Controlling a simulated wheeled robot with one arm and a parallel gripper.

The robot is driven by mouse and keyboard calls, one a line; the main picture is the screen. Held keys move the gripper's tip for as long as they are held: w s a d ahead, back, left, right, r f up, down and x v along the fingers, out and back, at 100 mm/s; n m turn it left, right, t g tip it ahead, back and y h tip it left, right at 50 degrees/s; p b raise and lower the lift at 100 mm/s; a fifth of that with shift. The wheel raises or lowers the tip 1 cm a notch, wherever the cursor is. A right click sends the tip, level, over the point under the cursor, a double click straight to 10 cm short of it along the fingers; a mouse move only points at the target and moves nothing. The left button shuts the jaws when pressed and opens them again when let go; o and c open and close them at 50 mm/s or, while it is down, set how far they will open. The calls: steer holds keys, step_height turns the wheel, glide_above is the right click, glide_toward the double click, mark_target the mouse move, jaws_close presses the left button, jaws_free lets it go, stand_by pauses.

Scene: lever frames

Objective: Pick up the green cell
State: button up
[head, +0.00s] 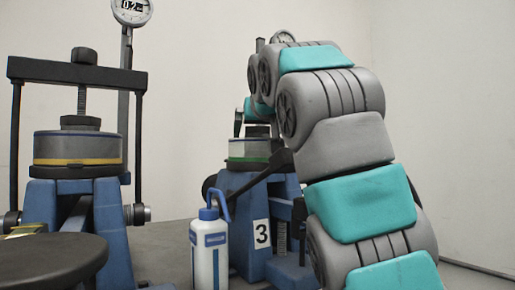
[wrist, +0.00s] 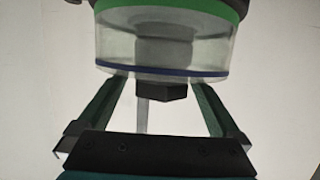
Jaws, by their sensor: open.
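The green cell (head: 249,149) sits on a blue stand at the middle of the head view, a clear round cell with a green band at its base. In the wrist view the green cell (wrist: 168,45) fills the top, with the green band uppermost, a blue ring at the near rim and a dark nut in the middle. My gripper (wrist: 160,82) is open. Its two green fingers stand either side of the nut, their tips at the cell's near rim. Whether they touch the cell I cannot tell. In the head view my arm hides most of the gripper.
A white wash bottle (head: 209,250) with a blue spout stands in front of the stand marked 3 (head: 262,233). At left is a press (head: 77,75) with a yellow-banded cell (head: 77,148) and a dial gauge (head: 132,8). A dark round top (head: 50,262) is at lower left.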

jaws_close()
stand_by(0.8)
